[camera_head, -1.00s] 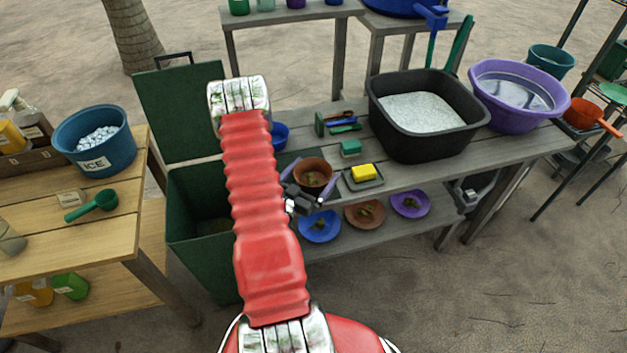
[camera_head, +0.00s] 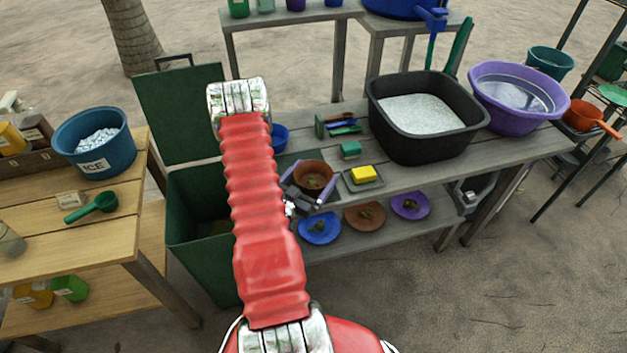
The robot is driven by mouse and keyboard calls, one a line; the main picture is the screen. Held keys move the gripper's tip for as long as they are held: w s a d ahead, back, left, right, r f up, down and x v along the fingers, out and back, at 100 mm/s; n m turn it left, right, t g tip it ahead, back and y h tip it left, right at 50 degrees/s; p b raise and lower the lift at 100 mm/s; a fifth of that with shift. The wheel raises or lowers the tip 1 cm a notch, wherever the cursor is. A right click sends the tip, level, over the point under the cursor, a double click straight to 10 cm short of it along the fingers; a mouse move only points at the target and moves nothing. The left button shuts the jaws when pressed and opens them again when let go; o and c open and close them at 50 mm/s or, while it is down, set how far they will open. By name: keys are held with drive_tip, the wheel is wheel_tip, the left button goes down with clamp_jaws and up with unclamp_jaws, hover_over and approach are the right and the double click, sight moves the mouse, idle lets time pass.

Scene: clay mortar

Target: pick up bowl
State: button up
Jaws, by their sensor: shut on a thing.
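A brown clay bowl (camera_head: 314,176) with something dark inside is at the front edge of the grey wooden table, left of the yellow sponge. My gripper (camera_head: 313,182) has its two purple-grey fingers on either side of the bowl and is shut on it. Whether the bowl touches the tabletop is hard to tell. A blue bowl (camera_head: 280,134) stands behind it, partly hidden by my red arm.
A yellow sponge (camera_head: 363,173) lies on a dark tray right of the bowl. A black tub (camera_head: 424,143) and a purple basin (camera_head: 517,97) stand farther right. Blue, brown and purple plates with scraps lie on the lower shelf. A green bin (camera_head: 200,200) stands left.

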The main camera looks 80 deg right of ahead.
sight(314, 183)
drive_tip(key=shift+r, duration=0.2)
wheel_tip(314, 183, up, 10)
drive_tip(key=shift+f, duration=0.15)
idle(0.4)
idle(0.5)
